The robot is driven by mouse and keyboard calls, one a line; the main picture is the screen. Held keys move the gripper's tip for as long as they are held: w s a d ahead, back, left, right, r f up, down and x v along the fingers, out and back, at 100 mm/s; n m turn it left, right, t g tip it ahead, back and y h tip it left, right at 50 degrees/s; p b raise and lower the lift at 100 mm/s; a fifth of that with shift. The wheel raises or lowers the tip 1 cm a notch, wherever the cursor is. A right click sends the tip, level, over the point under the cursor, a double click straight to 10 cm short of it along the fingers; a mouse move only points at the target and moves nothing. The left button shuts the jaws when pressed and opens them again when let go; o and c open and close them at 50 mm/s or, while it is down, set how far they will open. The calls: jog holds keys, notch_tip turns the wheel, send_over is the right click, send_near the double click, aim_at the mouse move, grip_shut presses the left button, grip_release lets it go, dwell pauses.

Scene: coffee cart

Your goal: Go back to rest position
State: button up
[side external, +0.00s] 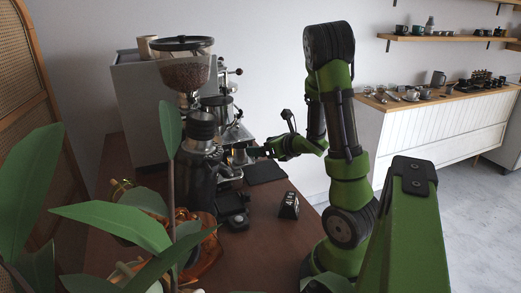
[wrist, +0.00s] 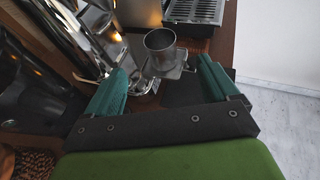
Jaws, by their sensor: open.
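My gripper (side external: 258,152) is at the end of the green arm, in front of the coffee machine (side external: 228,112) in the side view. In the wrist view its two teal fingers (wrist: 161,68) are spread wide apart, with nothing clasped between them. A small metal cup (wrist: 160,44) stands on a metal piece just beyond the fingertips, roughly centred between them. I cannot tell from the side view how far the fingertips are from the cup.
A grinder with a bean hopper (side external: 186,72) stands left of my gripper. A black mat (side external: 265,171) and a small dark block (side external: 289,205) lie on the brown counter (side external: 258,235). Leafy plant stems (side external: 112,226) cover the near left. Open floor (wrist: 280,125) shows at right.

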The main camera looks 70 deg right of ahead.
jog(key=s+d+f+m+g+h, duration=0.1)
jog(key=s+m+g, duration=0.15)
jog(key=m, duration=0.65)
jog(key=s+f+m+g+h, duration=0.1)
jog(key=m+g, duration=0.2)
jog(key=m, duration=0.5)
jog(key=a+r+m+y, duration=0.3)
jog(key=a+m, duration=0.3)
jog(key=a, duration=0.5)
jog(key=s+a+r+m+y, duration=0.1)
jog(key=a+r+m+y, duration=0.2)
jog(key=a+r+m, duration=0.3)
jog(key=s+a+r+m+y, duration=0.1)
jog(key=a+r+m+y, duration=0.2)
jog(key=a, duration=1.3)
jog(key=r+m, duration=0.1)
jog(key=m, duration=0.2)
jog(key=shift+a+r+m, duration=0.15)
jog(key=shift+a+m, duration=0.05)
jog(key=shift+m, duration=0.1)
